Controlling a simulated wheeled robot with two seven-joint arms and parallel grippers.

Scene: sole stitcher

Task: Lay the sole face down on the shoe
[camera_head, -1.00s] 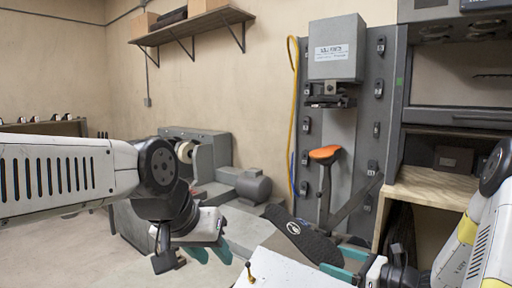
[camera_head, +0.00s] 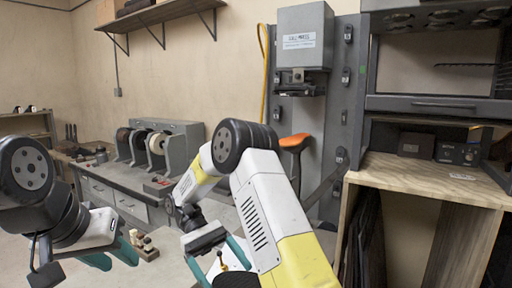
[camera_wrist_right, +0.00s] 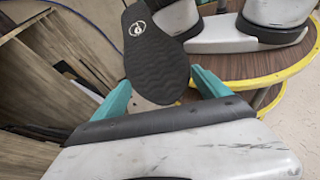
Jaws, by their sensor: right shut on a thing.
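The black sole (camera_wrist_right: 157,60), with a patterned face and a white logo, is between the teal fingers of my right gripper (camera_wrist_right: 162,92) in the right wrist view. The right gripper is shut on it. In the head view the right gripper (camera_head: 220,262) hangs low in the middle, and a dark edge at the bottom seems to be the sole (camera_head: 235,281). My left gripper (camera_head: 112,256) is at the lower left, its teal fingers apart and empty. I cannot make out the shoe in either view.
A small wooden block with pegs (camera_head: 146,247) stands between the grippers. A grey bench with wheeled machines (camera_head: 150,150) is behind on the left. A grey press (camera_head: 304,40) stands at the back wall. A wooden shelf (camera_head: 430,178) is at the right.

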